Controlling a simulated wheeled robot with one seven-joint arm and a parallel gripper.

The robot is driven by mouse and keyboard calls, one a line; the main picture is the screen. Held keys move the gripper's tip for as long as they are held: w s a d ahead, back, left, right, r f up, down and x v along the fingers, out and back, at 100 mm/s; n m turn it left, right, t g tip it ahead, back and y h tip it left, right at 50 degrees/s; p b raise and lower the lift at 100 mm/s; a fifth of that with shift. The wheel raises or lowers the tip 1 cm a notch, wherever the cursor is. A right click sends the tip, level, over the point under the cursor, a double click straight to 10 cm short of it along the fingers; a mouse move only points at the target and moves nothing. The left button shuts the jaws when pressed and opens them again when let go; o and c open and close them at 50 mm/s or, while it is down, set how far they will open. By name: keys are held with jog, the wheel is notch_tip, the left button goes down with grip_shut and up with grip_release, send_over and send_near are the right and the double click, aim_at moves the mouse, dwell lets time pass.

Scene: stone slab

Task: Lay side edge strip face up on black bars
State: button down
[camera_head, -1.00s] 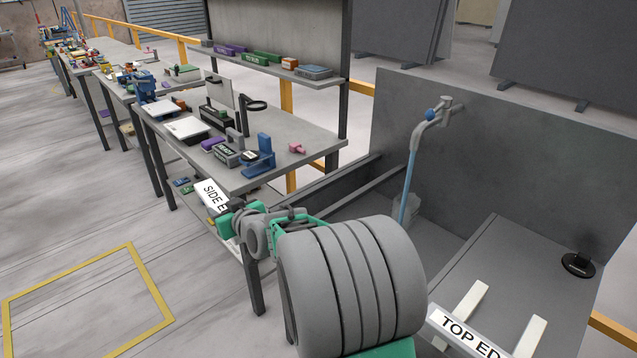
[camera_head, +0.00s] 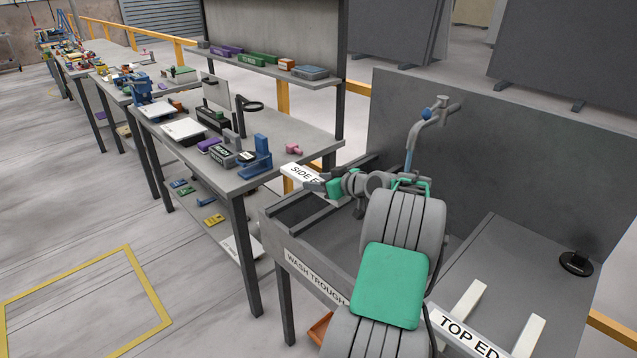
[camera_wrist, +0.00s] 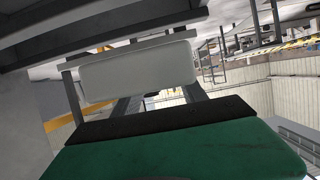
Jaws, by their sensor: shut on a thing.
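The side edge strip (camera_head: 300,173), a white strip lettered "SIDE E", is held by my gripper (camera_head: 322,183) above the left end of the wash trough. My gripper is shut on the strip's right end, and its lettered face shows in the head view. A pale panel in front of my fingers in the wrist view, most likely the same strip (camera_wrist: 138,70), fills the space between them. My arm hides part of the trough. I cannot make out any black bars in these frames.
The wash trough (camera_head: 284,262) is below my gripper, with a tap (camera_head: 432,112) behind it. A strip lettered "TOP ED" (camera_head: 470,337) lies at the right, near two pale bars (camera_head: 469,299). A cluttered workbench (camera_head: 225,178) stands at the left.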

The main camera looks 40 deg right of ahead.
jog(key=shift+b, duration=0.3)
jog(key=shift+f+b, duration=0.35)
notch_tip(320, 180, down, 8)
jog(key=b, duration=0.6)
jog(key=shift+r, duration=0.1)
jog(key=c, duration=1)
grip_release()
jog(key=o, duration=0.4)
jog(key=shift+o, duration=0.2)
jog(key=shift+s, duration=0.15)
